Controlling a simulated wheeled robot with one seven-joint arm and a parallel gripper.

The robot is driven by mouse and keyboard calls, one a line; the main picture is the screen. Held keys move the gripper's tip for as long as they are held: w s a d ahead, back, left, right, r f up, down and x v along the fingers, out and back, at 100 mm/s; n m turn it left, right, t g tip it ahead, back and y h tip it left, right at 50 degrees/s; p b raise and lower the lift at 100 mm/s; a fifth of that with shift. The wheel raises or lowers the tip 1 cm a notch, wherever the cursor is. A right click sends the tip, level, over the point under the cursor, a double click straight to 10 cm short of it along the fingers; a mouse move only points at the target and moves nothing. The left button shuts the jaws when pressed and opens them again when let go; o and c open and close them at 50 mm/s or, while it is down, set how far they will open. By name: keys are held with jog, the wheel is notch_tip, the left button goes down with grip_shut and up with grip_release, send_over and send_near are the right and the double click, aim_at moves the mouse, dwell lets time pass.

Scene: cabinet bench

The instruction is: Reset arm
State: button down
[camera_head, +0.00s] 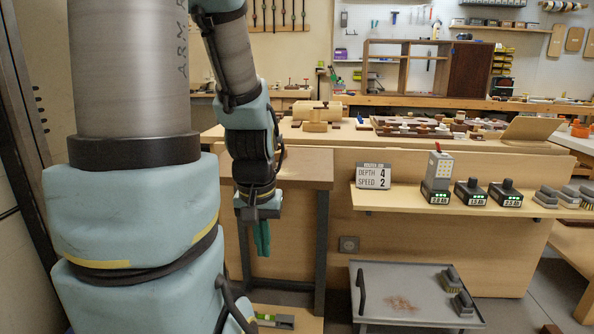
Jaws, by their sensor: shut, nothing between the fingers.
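My arm fills the left of the head view, with grey tube links and pale blue padded joints. Its lower end hangs down in front of a small wood-topped stand (305,165) with dark legs. My gripper (262,238) points downward at the end of the arm, with green fingers close together. It is shut and holds nothing. It hangs beside the front of the stand, and its tips are small in this view.
A wooden shelf (400,200) at right holds a depth and speed sign (373,176), battery packs (470,192) and brushes (545,197). A grey cart (395,283) stands below it. The long workbench (350,137) behind carries wooden blocks and trays.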

notch_tip(320, 180, up, 20)
jog(key=p, duration=1.8)
jog(key=shift+r, duration=0.15)
